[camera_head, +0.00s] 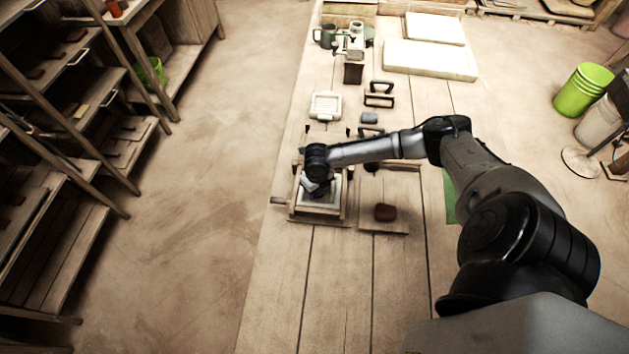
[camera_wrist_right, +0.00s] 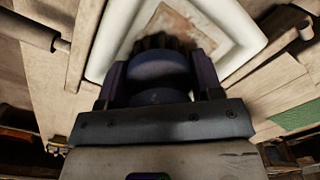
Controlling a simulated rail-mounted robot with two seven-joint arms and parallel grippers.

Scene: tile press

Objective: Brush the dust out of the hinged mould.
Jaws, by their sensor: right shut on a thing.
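The mould is a white plaster tray (camera_head: 333,190) in a wooden frame (camera_head: 320,219) on the table, open to view from above. In the right wrist view the white mould rim (camera_wrist_right: 102,52) surrounds a flat recess with a brownish, dusty patch (camera_wrist_right: 182,18). My right gripper (camera_head: 319,192) is over the mould. In the right wrist view its fingers (camera_wrist_right: 158,82) are shut on a rounded, dark brush (camera_wrist_right: 158,66). Its dark bristles (camera_wrist_right: 160,42) point toward the recess; I cannot tell whether they touch it. My left gripper is out of view.
A small white ribbed tray (camera_head: 325,106), handled tools (camera_head: 379,95) and pale slabs (camera_head: 430,60) are farther back. A green mat (camera_head: 450,195) lies at the right. The front table boards are clear.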

